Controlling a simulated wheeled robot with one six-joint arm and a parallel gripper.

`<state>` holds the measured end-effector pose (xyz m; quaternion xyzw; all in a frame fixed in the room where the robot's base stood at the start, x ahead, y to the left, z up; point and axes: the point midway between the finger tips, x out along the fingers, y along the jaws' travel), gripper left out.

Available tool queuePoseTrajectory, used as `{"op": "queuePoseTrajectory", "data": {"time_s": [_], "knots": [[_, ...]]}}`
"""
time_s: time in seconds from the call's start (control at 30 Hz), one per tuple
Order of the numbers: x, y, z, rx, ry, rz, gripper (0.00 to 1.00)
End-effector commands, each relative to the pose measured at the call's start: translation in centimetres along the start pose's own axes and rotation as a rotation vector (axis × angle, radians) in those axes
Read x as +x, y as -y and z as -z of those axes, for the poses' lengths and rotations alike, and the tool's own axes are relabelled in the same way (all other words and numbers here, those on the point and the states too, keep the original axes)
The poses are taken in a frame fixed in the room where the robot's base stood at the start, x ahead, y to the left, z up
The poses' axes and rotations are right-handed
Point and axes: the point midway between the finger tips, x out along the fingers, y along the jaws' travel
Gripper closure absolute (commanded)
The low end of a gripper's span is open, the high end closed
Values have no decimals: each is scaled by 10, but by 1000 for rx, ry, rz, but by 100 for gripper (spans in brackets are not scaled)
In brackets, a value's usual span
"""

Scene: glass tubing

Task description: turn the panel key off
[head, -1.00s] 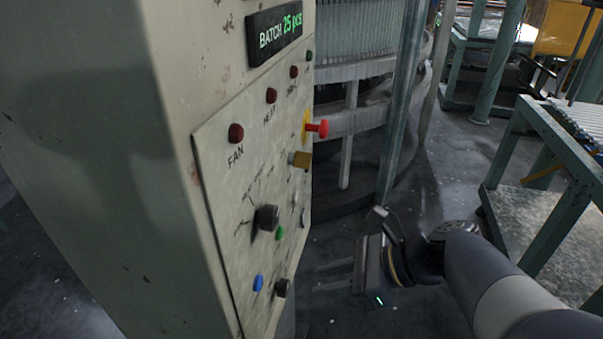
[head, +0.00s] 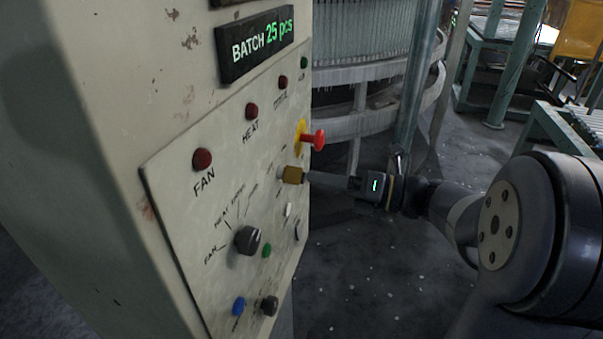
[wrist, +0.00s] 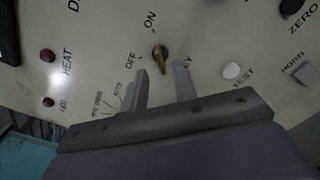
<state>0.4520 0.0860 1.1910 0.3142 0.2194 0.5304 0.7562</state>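The panel key (head: 293,175) is a brass-yellow knob on the cream control panel, just below the red mushroom button. In the wrist view the brass key (wrist: 160,54) sits near the OFF and ON labels, its long side running roughly up and down, the upper end nearer ON. My gripper (head: 310,178) is up at the panel, its fingertips close to the key. In the wrist view my gripper (wrist: 161,68) is open, one finger on each side just below the key. I cannot tell whether the fingers touch it.
The red mushroom button (head: 317,139) sticks out just above the key. A dark selector knob (head: 247,240) and a red FAN lamp (head: 202,160) are to the left. A white TEST button (wrist: 231,71) is right of the key in the wrist view. Open floor lies right of the panel.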

Motion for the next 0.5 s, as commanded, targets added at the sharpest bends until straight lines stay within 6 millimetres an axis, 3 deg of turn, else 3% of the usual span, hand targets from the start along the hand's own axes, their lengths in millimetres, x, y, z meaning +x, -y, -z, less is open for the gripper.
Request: {"op": "queuePoseTrajectory", "data": {"time_s": [0.2, 0.5], "knots": [[31, -1, 0, -1, -3, -2, 73], [44, 0, 0, -1, -1, 2, 73]]}}
